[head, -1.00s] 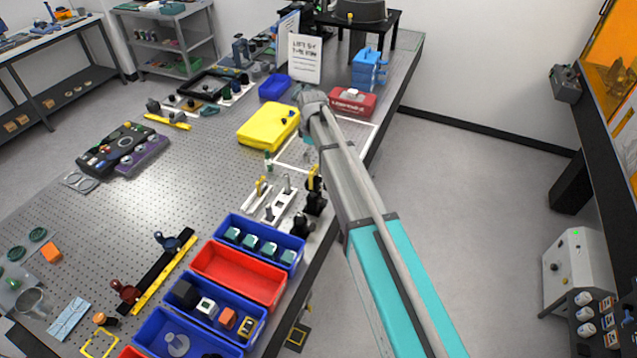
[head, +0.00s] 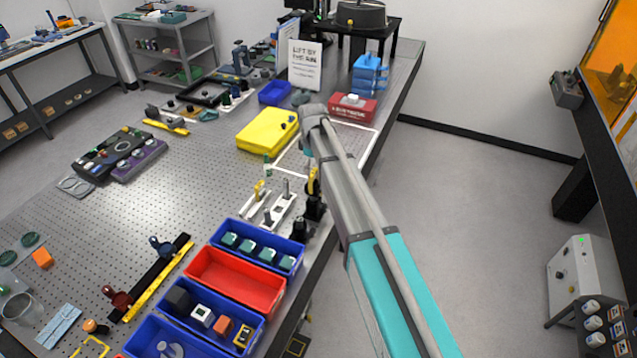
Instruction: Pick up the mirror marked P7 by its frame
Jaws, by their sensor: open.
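I cannot make out a mirror marked P7; no such mark is readable at this size. In the head view, a blue bin (head: 222,226) holds several small teal-and-white pieces (head: 247,244), and I cannot tell whether any is a mirror. My arm reaches up from the bottom right over the bench's right edge. Its far joint is beside the yellow case. The arm hides the bench behind it, and my gripper is out of sight beyond or below that joint.
The perforated bench (head: 120,215) carries a red bin (head: 236,280), a yellow case (head: 266,130), a red box (head: 352,108), blue stacked trays (head: 368,74) and a white sign (head: 305,65). Small posts and mounts (head: 283,205) stand near the right edge. Floor (head: 465,200) right of the bench is clear.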

